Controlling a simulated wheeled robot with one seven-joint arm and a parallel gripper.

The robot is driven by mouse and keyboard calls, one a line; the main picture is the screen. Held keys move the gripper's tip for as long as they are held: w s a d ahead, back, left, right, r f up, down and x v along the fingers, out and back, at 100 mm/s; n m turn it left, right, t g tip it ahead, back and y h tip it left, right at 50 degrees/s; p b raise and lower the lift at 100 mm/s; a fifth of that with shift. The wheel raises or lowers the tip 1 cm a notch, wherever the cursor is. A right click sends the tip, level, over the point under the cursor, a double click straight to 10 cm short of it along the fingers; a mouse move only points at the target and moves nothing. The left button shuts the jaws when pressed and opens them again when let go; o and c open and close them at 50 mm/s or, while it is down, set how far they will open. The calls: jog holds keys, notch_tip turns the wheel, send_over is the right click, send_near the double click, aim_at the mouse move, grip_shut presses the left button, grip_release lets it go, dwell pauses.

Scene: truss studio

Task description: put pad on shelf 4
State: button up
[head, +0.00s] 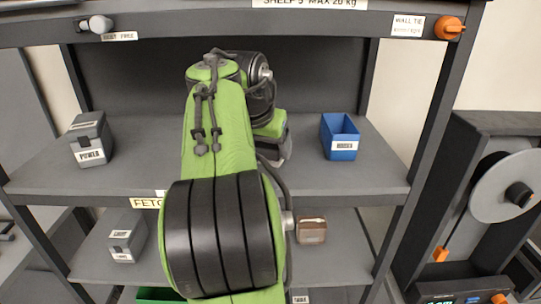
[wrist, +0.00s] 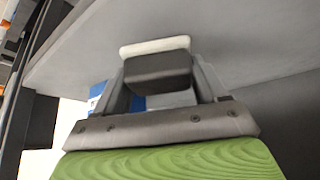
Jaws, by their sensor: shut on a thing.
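The pad (wrist: 158,72) shows in the wrist view as a dark block with a pale strip along its far edge. My gripper (wrist: 160,62) is shut on it, with one finger at each side. A grey shelf surface fills the view beyond the pad; I cannot tell whether the pad touches it. In the head view my arm reaches over the middle shelf (head: 375,170) and hides the pad and fingers. The board above is marked shelf 5; my arm covers part of the middle shelf's front edge, and I see no shelf number there.
On the middle shelf, a grey box marked POWER (head: 91,140) stands left and a blue bin (head: 340,137) right. A grey box (head: 127,238) and a brown block (head: 311,230) are on the shelf below. Dark uprights frame both sides. Bare shelf lies between arm and blue bin.

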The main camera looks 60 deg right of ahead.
aim_at(273, 153)
jog(key=d, duration=0.3)
jog(key=shift+w, duration=0.1)
notch_tip(273, 153, down, 4)
jog(key=shift+r+b, duration=0.15)
jog(key=shift+b, duration=0.45)
jog(key=shift+r, duration=0.1)
jog(key=shift+w, duration=0.1)
jog(key=o, duration=0.9)
jog(key=shift+o, duration=0.2)
jog(key=p+v, duration=0.6)
jog(key=v, duration=0.6)
